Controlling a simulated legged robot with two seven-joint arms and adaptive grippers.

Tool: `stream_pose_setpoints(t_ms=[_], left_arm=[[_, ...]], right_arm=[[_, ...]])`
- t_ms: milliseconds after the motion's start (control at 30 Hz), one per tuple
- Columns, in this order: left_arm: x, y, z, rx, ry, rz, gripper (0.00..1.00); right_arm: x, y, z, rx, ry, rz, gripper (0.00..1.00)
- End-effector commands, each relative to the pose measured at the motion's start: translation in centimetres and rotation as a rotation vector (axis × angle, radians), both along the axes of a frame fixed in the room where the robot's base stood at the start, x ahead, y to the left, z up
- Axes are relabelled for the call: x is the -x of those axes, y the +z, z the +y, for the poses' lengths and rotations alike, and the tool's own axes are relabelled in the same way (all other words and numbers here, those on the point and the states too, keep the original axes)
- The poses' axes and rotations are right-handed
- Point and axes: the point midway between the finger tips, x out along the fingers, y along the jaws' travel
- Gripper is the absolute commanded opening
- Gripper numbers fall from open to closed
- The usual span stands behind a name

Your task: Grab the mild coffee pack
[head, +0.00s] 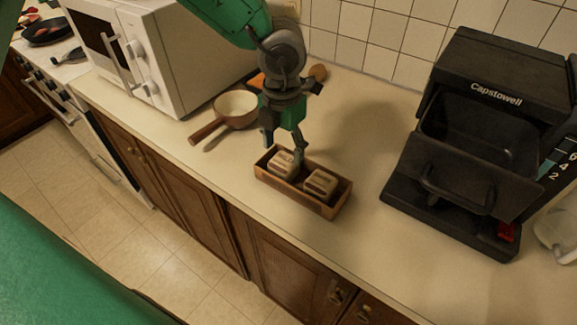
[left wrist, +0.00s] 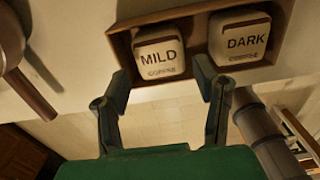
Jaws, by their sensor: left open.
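The mild coffee pack (left wrist: 158,52) is a pale block labelled "MILD COFFEE" in the left wrist view. It sits in a small wooden tray (left wrist: 118,42), beside a similar pack labelled "DARK" (left wrist: 240,38). In the head view the mild pack (head: 281,165) is in the left half of the tray (head: 325,208) and the dark pack (head: 320,184) in the right half. My left gripper (head: 284,150) is open and points down at the tray. In the left wrist view its fingers (left wrist: 163,88) are apart, near the mild pack, with nothing between them. My right gripper is not in view.
A saucepan (head: 237,107) with a wooden handle stands left of the tray. A white microwave (head: 165,50) is at the back left. A black Capstowell machine (head: 480,135) stands at right. Counter between tray and machine is clear. The counter's front edge is close to the tray.

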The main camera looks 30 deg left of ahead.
Motion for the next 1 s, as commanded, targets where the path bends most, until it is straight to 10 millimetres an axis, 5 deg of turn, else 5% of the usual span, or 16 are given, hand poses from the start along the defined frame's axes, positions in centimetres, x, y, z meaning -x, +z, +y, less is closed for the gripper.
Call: stream_pose_setpoints(t_ms=[433, 700, 733, 800, 1000], left_arm=[[-0.4, -5.2, -1.1, -0.014, -0.001, 0.005, 0.55], [-0.4, -5.9, -0.6, -0.002, -0.001, 0.008, 0.55], [-0.4, -5.9, -0.5, 0.000, -0.002, 0.008, 0.71], [-0.4, -5.9, -0.3, 0.000, -0.001, 0.008, 0.54], [-0.2, -5.8, -0.3, -0.005, 0.000, 0.007, 0.53]], right_arm=[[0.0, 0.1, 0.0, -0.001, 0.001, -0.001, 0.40], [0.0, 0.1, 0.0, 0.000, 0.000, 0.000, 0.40], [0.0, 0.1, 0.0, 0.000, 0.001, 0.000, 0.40], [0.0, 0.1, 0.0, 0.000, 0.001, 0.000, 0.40], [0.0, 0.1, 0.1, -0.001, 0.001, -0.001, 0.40]])
